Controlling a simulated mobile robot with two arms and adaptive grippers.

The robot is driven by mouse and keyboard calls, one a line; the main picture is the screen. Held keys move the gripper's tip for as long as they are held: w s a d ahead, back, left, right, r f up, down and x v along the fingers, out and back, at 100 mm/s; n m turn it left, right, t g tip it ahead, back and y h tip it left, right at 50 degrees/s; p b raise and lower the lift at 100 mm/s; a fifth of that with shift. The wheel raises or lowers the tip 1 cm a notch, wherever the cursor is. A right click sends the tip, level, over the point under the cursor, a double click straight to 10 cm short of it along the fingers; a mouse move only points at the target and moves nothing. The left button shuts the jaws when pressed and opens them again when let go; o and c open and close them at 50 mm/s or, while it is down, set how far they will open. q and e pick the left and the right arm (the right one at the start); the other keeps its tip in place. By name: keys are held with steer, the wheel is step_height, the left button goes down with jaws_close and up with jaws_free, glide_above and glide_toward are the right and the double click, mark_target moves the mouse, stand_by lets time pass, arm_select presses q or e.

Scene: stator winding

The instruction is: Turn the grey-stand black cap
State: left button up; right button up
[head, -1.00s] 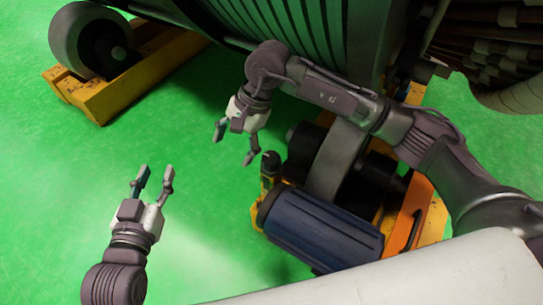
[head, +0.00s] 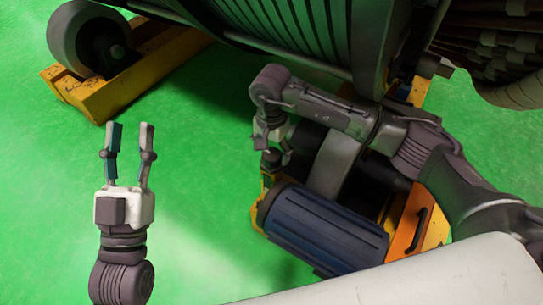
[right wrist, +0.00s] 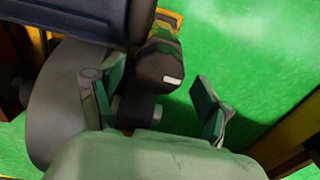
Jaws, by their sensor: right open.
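The black cap (right wrist: 160,65), dark with a small white mark, shows in the right wrist view ahead of my right gripper (right wrist: 147,82). The gripper is open, with one finger on each side of the cap's line and no clear contact. In the head view the right gripper (head: 273,150) points down beside the blue motor and largely hides the cap. The cap's stand is mostly hidden, so I cannot tell its colour. My left gripper (head: 130,128) is open and empty above the green floor.
A blue ribbed motor (head: 320,230) and a grey roller (head: 333,160) sit on a yellow frame (head: 408,225) close to my right gripper. The large stator drum (head: 290,30) is behind my right arm. A yellow roller base (head: 130,75) stands at upper left. Green floor (head: 205,190) is clear between the grippers.

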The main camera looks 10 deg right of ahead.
arm_select(q)
steer(key=shift+s+a+r+t, duration=0.1)
steer(key=shift+s+r+t, duration=0.6)
steer(key=shift+r, duration=0.15)
arm_select(e)
steer(key=shift+f, duration=0.9)
steer(key=c, duration=1.2)
arm_select(q)
steer(key=shift+w, duration=0.1)
arm_select(e)
steer(key=shift+o, duration=0.2)
arm_select(q)
steer(key=shift+f, duration=0.1)
